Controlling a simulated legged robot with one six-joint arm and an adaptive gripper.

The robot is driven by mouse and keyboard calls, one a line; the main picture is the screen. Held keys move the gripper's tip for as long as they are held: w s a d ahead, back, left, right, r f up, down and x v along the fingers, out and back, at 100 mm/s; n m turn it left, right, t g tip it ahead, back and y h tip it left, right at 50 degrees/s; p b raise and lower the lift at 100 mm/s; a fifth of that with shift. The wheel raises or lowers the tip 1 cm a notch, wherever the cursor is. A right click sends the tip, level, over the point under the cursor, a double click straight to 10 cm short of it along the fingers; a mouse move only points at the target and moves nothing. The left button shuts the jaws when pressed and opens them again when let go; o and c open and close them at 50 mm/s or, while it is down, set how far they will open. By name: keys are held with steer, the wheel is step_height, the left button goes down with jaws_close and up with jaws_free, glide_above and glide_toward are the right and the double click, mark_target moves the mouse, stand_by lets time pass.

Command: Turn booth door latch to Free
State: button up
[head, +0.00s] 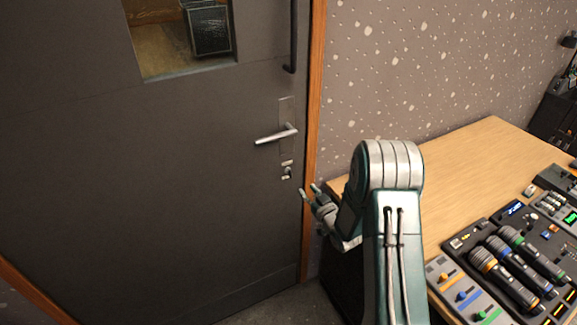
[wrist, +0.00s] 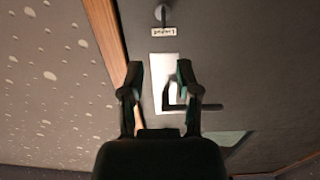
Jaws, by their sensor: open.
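The booth door latch is a small metal turn piece (head: 287,173) low on the dark door (head: 200,200), below the silver lever handle (head: 276,134). A small pale label (head: 287,163) sits just above it. The label (wrist: 164,31) appears upside down there, too small to read surely. My gripper (head: 309,191) is open and empty, right of and slightly below the latch in the head view. In the wrist view its fingers (wrist: 158,72) frame the handle plate, with the latch beyond the tips.
The lever handle (wrist: 190,105) and its plate (wrist: 163,85) show between and beside my fingers. A wooden door frame (head: 313,120) stands to the right. A desk (head: 465,165) at right holds microphones (head: 505,280) and fader panels (head: 460,290). A long pull bar (head: 293,35) is above.

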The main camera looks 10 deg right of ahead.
mark_target(290, 171)
steer(key=x, duration=1.1)
steer(key=shift+a+f, duration=0.25)
steer(key=shift+a, duration=0.1)
steer(key=shift+d, duration=0.1)
jaws_close()
